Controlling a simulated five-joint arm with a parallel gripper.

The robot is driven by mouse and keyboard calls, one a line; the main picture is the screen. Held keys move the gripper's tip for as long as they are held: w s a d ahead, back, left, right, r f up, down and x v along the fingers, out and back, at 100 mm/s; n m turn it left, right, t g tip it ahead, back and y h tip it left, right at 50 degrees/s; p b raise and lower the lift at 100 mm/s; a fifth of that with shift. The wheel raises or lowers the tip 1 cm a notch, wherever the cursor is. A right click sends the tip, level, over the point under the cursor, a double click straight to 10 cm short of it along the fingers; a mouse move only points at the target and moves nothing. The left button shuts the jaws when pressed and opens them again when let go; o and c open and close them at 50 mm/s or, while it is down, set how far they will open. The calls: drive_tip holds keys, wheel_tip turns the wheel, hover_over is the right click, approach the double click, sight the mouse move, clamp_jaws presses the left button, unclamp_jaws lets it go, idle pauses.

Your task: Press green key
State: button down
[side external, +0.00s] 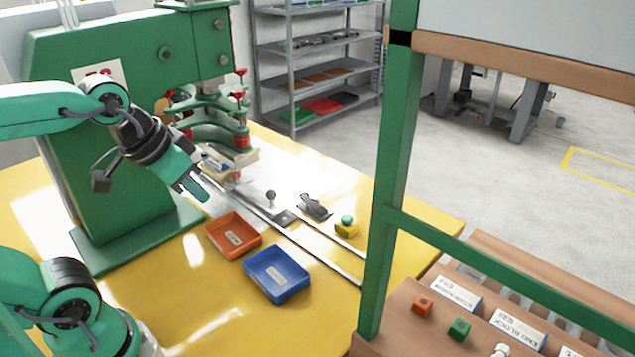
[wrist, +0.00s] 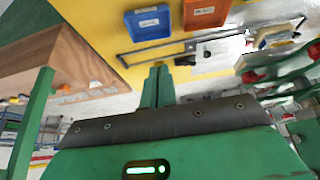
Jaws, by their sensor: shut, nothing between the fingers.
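The green key (side external: 347,219) is a small rounded green button on top of a yellow block (side external: 346,231). It sits on the yellow table near the right end of the metal rails in the side view. I cannot make it out in the wrist view. My gripper (side external: 199,194) is shut and empty, pointing down and to the right above the table, left of the orange tray and well apart from the key. In the wrist view its fingers (wrist: 157,70) are together.
An orange tray (side external: 259,244) and a blue tray (side external: 303,291) lie between my gripper and the table's front. A green press (side external: 128,140) stands behind. A ball-topped lever (side external: 271,196) and a dark clamp (side external: 314,207) are near the key. A green post (side external: 396,150) rises at right.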

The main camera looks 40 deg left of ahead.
drive_tip(key=w+r+g, duration=0.1)
drive_tip(key=w+r, duration=0.3)
drive_tip(key=w, duration=0.4)
drive_tip(key=g, duration=0.4)
hover_over(347, 217)
wheel_tip(347, 217, down, 11)
drive_tip(key=shift+r, duration=0.15)
wheel_tip(347, 217, down, 14)
drive_tip(key=shift+f, duration=0.1)
idle(0.8)
